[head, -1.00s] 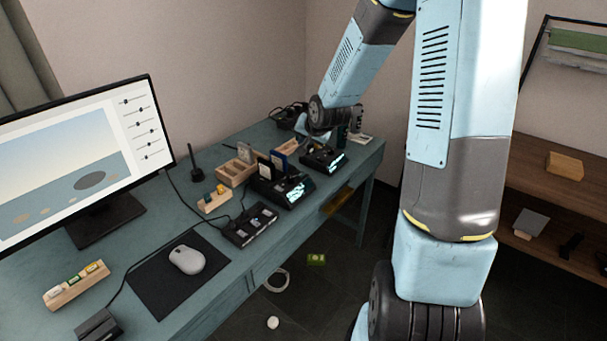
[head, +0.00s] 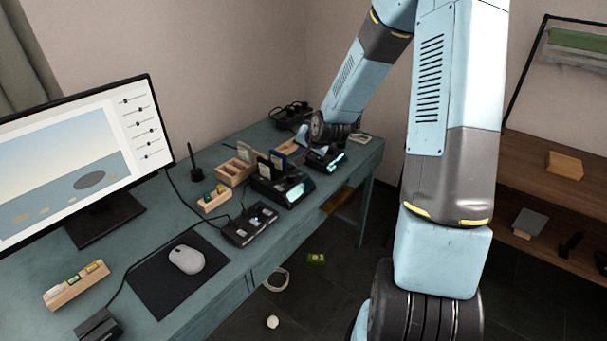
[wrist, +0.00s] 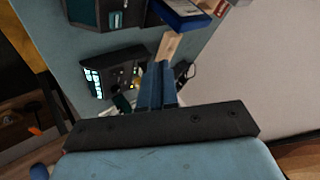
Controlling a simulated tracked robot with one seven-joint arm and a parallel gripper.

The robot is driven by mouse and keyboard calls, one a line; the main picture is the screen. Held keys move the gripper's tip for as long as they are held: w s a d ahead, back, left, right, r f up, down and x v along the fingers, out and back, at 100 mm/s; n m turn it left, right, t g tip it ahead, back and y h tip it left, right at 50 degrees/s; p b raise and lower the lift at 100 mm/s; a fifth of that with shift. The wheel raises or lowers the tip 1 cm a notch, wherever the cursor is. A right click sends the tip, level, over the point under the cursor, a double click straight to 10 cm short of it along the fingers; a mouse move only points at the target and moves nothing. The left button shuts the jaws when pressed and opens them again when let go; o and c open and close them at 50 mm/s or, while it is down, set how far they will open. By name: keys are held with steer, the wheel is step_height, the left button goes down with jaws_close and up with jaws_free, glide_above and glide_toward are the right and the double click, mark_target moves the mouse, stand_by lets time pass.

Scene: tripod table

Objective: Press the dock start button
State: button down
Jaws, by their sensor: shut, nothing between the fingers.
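A black dock with a lit screen (head: 335,163) stands on the far part of the desk, partly covered by my arm. The wrist view shows this dock (wrist: 112,72) with its bright screen and small coloured spots on its face; I cannot tell which one is the start button. My gripper (wrist: 158,72) is shut and empty, its blue fingers together just beside the dock's right edge in the wrist view. I cannot tell whether they touch it. In the head view the gripper (head: 303,138) is small and mostly hidden by the wrist.
A second black dock (head: 283,187) with a lit screen and upright cards stands nearer. A wooden organiser (head: 234,172), a black battery tray (head: 248,226), a mouse (head: 187,259) and a monitor (head: 80,160) are on the desk (head: 190,315). Dark cables lie at the back.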

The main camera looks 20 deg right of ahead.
mark_target(303, 176)
steer(key=shift+f, duration=3.1)
steer(key=shift+s+f, duration=0.1)
steer(key=shift+f, duration=0.55)
stand_by(0.3)
steer(key=shift+r, duration=0.75)
steer(key=shift+r, duration=2.5)
